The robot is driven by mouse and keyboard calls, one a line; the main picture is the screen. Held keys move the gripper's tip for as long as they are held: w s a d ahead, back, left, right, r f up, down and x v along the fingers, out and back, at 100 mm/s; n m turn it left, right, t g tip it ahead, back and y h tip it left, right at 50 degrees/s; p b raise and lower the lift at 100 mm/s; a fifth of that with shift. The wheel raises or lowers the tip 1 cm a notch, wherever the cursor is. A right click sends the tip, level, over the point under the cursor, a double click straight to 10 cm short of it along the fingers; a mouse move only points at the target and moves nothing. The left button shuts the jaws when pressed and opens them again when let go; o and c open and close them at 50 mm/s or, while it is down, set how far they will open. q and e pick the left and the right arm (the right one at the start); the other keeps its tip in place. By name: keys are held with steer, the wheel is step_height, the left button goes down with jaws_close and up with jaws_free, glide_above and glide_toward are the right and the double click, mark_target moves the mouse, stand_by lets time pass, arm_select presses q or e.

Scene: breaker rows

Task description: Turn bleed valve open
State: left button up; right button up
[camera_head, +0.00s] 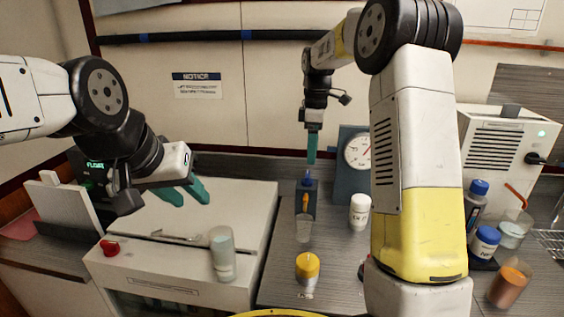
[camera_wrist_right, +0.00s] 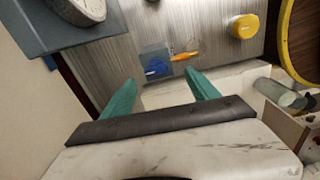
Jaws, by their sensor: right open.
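The bleed valve (camera_head: 306,190) stands on the grey bench in the head view, a small dark blue body with an orange lever (camera_head: 305,203). In the right wrist view the valve (camera_wrist_right: 157,66) lies just beyond the fingertips, with its orange lever (camera_wrist_right: 185,56) pointing right. My right gripper (camera_head: 312,160) points down just above the valve, apart from it. In the wrist view my right gripper (camera_wrist_right: 160,86) is open and empty, its teal fingers wide apart. My left gripper (camera_head: 188,197) is open and empty above the white cabinet top.
A gauge (camera_head: 357,150) on a blue-grey panel stands right of the valve. A grey-green cylinder (camera_head: 222,253) stands at the white cabinet (camera_head: 240,205). Bottles and beakers crowd the right.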

mark_target(308, 174)
steer(key=shift+w+a+f, duration=0.35)
steer(key=shift+w+f, duration=0.05)
steer(key=shift+w, duration=0.2)
steer(key=shift+w+a+f+n, duration=0.1)
steer(key=shift+w+f+n, duration=0.05)
steer(key=shift+f+n, duration=0.15)
step_height(308, 174, down, 7)
steer(key=shift+f, duration=0.1)
steer(key=c, duration=1.4)
steer(key=shift+o, duration=0.2)
